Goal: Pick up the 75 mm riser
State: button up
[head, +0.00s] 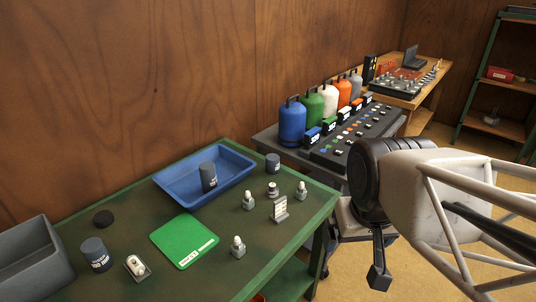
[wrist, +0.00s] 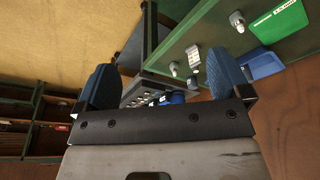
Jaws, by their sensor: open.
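Several dark grey labelled cylinders that look like risers stand on the green table in the head view. One riser (head: 95,254) is at the front left, one riser (head: 208,176) stands in the blue tray (head: 240,160), and a shorter-looking riser (head: 272,164) is at the back right. Their labels are too small to read, so I cannot tell which is 75 mm. My gripper (wrist: 165,82) is open in the wrist view, with blue pads wide apart and nothing between them. It is off the table's right side, away from the risers.
A green mat (head: 184,241), several small white-topped fittings (head: 238,247) and a label block (head: 280,208) occupy the table. A grey bin (head: 35,262) is at the left. Coloured gas cylinders (head: 292,124) stand on a bench behind. Shelves (head: 500,90) are at the far right.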

jog(key=w+a+f+m+y, duration=0.1)
jog(key=w+a+m+y, duration=0.25)
jog(key=w, duration=0.55)
jog(key=w+a+m+y, duration=0.2)
jog(key=w+a+m, duration=0.15)
jog(key=w, duration=0.55)
jog(key=m+t+y, duration=0.4)
jog(key=m+t, duration=0.1)
jog(key=m, duration=0.9)
send_over(278, 162)
jog(key=s+a, duration=0.2)
jog(key=s, duration=1.2)
notch_tip(278, 162, down, 13)
jog(key=w+d+f+m+t, duration=0.1)
jog(key=w+f+m, duration=0.1)
jog(key=w+f, duration=0.1)
jog(key=w+d+f+m+t+h, duration=0.1)
jog(key=w+d+f+m, duration=0.1)
jog(key=w+f+m, duration=0.1)
jog(key=w+d+f+m+t, duration=0.1)
jog(key=w+f+m, duration=0.1)
jog(key=w+f, duration=0.2)
jog(key=shift+w+d+f+m+t+h, duration=0.1)
jog(key=shift+f+m+t+h, duration=0.1)
jog(key=shift+f, duration=0.25)
jog(key=shift+w+d+f+m+t+h, duration=0.1)
jog(key=shift+f+m, duration=0.1)
jog(key=shift+f, duration=0.25)
jog(key=shift+a, duration=0.1)
jog(key=shift+x, duration=1.3)
